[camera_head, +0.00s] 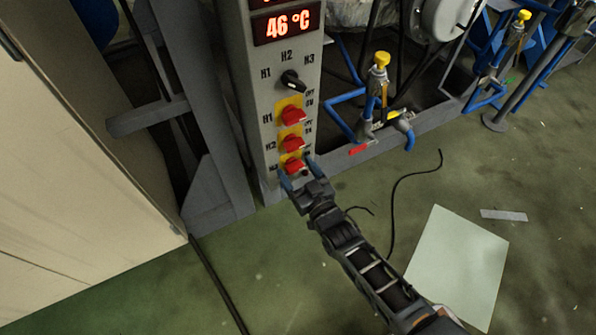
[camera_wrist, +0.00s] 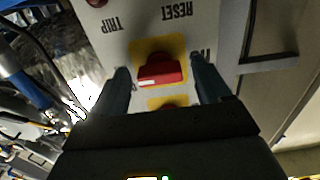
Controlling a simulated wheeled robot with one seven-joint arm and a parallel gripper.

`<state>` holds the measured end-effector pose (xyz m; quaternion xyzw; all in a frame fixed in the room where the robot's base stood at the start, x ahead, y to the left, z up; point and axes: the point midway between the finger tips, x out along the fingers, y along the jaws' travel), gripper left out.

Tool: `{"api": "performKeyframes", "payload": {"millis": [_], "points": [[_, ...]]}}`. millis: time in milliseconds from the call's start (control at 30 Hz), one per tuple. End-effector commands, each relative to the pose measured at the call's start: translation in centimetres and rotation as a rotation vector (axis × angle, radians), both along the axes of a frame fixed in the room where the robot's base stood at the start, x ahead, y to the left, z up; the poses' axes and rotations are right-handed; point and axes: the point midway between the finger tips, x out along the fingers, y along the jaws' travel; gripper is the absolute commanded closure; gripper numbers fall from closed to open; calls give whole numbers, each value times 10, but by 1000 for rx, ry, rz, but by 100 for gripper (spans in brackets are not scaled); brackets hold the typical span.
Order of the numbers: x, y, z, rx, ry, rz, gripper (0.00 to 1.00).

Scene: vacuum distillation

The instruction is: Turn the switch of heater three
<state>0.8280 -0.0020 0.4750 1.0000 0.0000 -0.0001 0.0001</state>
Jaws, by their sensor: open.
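The heater three switch (camera_head: 293,164) is the lowest of the red knobs on the grey control panel (camera_head: 262,130). My gripper (camera_head: 297,167) is open at it, with one finger on each side. In the wrist view the red knob (camera_wrist: 160,71) on its yellow plate lies between the fingertips (camera_wrist: 161,72), with a gap on both sides. The fingers do not appear closed on it. The wrist view is upside down, and part of another red knob (camera_wrist: 168,105) shows just above my gripper's body.
The heater two knob (camera_head: 292,143) and heater one knob (camera_head: 292,115) sit above, with a black selector (camera_head: 291,80) and a lit display (camera_head: 286,25) higher up. A metal frame (camera_head: 215,180) stands left. Blue pipes with a yellow-topped valve (camera_head: 381,60) stand right.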

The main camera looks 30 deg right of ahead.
Motion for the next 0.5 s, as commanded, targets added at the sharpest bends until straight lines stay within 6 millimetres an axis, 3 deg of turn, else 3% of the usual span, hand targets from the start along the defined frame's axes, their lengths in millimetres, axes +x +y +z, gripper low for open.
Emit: {"api": "performKeyframes", "payload": {"millis": [67, 500], "points": [[0, 0, 0, 0, 0, 0, 26], [-1, 0, 0, 0, 0, 0, 68]]}}
